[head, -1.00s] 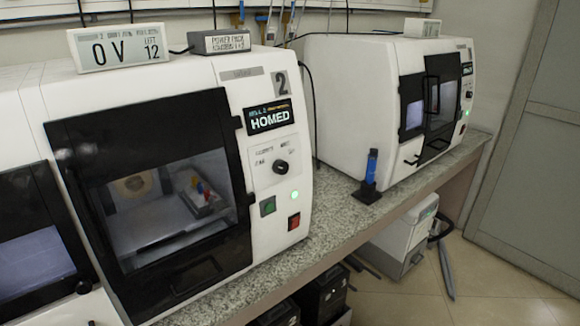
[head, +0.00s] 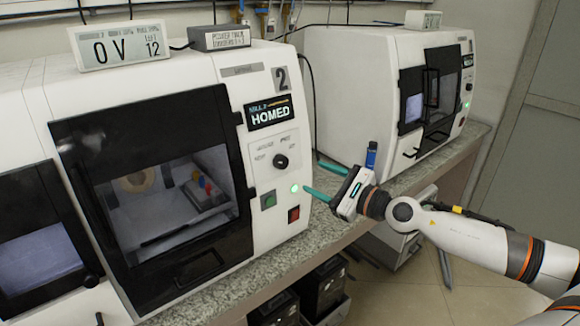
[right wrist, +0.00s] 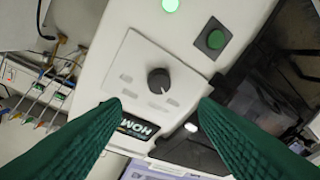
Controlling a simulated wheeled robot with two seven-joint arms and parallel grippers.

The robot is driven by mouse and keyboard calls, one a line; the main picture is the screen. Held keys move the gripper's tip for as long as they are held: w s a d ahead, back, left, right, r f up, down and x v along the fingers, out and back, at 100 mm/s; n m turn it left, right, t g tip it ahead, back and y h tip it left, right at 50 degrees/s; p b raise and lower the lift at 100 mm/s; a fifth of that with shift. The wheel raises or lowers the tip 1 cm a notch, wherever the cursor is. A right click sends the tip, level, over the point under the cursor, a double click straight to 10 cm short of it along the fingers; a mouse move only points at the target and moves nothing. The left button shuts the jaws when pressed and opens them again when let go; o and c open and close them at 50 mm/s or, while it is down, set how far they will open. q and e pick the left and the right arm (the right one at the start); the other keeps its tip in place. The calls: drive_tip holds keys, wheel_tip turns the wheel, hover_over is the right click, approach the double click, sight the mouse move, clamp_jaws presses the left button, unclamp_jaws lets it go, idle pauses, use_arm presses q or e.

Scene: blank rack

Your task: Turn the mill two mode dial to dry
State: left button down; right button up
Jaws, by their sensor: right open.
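Mill two (head: 150,190) is the white machine with a large 2 and a screen reading HOMED. Its mode dial (head: 280,161) is a small black knob on a pale panel below the screen, with small labels around it that I cannot read clearly. The dial also shows in the right wrist view (right wrist: 158,81), between and beyond the two green fingers. My right gripper (head: 325,179) is open and empty, to the right of the dial and apart from it. My left gripper is not in view.
A green button (head: 268,200) and a red switch (head: 293,214) sit below the dial, with a lit green light (head: 294,188) near them. A second white mill (head: 360,100) and a blue bottle-like object (head: 371,155) stand farther right on the granite bench (head: 225,290).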

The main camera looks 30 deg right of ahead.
sight(284, 163)
drive_tip(key=shift+r+p+x, duration=0.2)
drive_tip(key=shift+p+x, duration=1.6)
drive_tip(key=shift+x, duration=1.75)
drive_tip(key=shift+f+p+x, duration=0.25)
drive_tip(key=shift+p+x, duration=0.3)
drive_tip(key=shift+x, duration=0.65)
drive_tip(key=shift+d, duration=0.1)
drive_tip(key=shift+c, duration=0.3)
drive_tip(key=c, duration=0.9)
